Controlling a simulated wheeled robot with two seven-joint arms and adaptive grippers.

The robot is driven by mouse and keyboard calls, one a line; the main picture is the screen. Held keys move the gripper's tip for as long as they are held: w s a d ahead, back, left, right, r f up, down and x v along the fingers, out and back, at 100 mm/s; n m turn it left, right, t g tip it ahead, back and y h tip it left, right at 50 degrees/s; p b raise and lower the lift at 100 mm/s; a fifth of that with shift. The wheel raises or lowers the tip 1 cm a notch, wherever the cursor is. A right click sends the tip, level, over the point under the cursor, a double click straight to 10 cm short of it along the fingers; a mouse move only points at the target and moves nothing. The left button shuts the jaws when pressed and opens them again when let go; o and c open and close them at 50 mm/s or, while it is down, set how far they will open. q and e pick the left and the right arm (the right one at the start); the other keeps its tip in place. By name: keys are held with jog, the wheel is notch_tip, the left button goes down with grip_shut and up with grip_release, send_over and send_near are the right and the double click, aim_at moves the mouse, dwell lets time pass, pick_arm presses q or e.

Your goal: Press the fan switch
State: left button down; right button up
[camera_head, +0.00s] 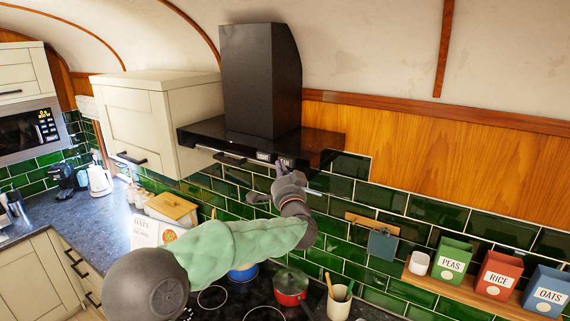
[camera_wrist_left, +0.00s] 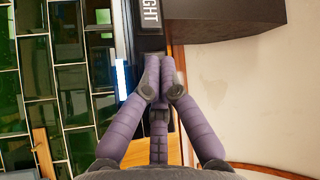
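The black range hood (camera_head: 262,85) hangs on the wall, with a control strip along its front edge. Two small pale labels show on that strip: a left label (camera_head: 263,155) and a right label (camera_head: 287,162), both too small to read surely. My left gripper (camera_head: 281,164) is just below and in front of the right label, fingers pointing up. In the left wrist view its purple fingertips (camera_wrist_left: 160,66) meet, shut with nothing seen between them. A label ending in "IGHT" (camera_wrist_left: 150,12) shows beyond the fingertips. The fan switch cannot be made out; contact cannot be told. My right gripper is out of view.
A cream cabinet (camera_head: 150,115) adjoins the hood's left side. Below are a red pot (camera_head: 290,286) and a blue pot (camera_head: 243,273) on the dark hob. Utensils hang on the green tiled wall; a shelf (camera_head: 450,290) with tins is at right.

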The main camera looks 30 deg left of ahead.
pick_arm(q)
jog(key=shift+w+p, duration=0.35)
jog(key=shift+w, duration=0.15)
dwell(0.5)
jog(key=shift+s, duration=0.95)
jog(key=s+b, duration=0.1)
jog(key=s, duration=0.5)
jog(key=shift+a, duration=0.25)
